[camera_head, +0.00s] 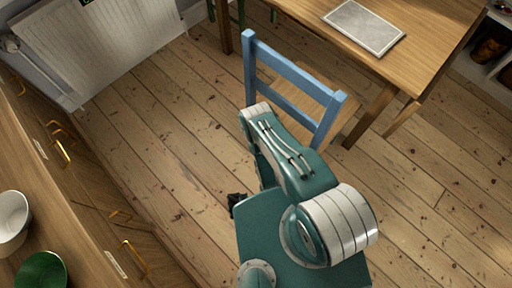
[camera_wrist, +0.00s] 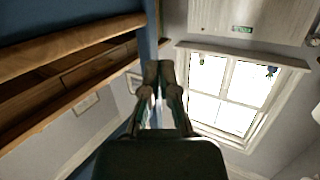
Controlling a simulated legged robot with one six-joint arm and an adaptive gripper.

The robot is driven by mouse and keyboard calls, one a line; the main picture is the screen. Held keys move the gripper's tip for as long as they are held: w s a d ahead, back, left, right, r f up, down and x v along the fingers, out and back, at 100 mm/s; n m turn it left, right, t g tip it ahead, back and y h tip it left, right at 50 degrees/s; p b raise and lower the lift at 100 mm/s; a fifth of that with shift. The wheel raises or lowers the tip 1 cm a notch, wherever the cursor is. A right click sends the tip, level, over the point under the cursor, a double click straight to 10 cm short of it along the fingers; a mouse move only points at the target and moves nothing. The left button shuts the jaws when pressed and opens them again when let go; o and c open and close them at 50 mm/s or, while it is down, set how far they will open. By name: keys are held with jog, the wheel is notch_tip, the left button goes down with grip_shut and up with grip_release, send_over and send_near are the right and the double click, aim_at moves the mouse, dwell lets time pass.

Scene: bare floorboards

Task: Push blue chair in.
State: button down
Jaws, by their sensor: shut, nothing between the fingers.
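The blue chair (camera_head: 293,73) stands at the wooden table (camera_head: 440,45), its backrest facing my arm. Its wooden seat shows partly between the back rails and reaches toward the table's edge; my arm hides the lower part of the chair. In the wrist view my gripper (camera_wrist: 158,68) is shut with nothing between its fingers. A blue upright (camera_wrist: 151,28), seemingly part of the chair, is close beside the fingertips; I cannot tell whether they touch. In the head view only a small dark piece, perhaps of my gripper, shows left of my arm.
A grey mat (camera_head: 363,26) lies on the table. A white radiator (camera_head: 100,45) stands at the upper left. A wooden counter with drawers (camera_head: 75,190) runs along the left, bearing a white bowl (camera_head: 12,220) and a green bowl (camera_head: 41,271). Floorboards between counter and chair are clear.

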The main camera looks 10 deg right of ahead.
jog(key=w+d+f, duration=0.4)
jog(key=w+d, duration=0.1)
jog(key=d, duration=0.2)
jog(key=shift+w+f, duration=0.15)
jog(key=shift+f, duration=0.2)
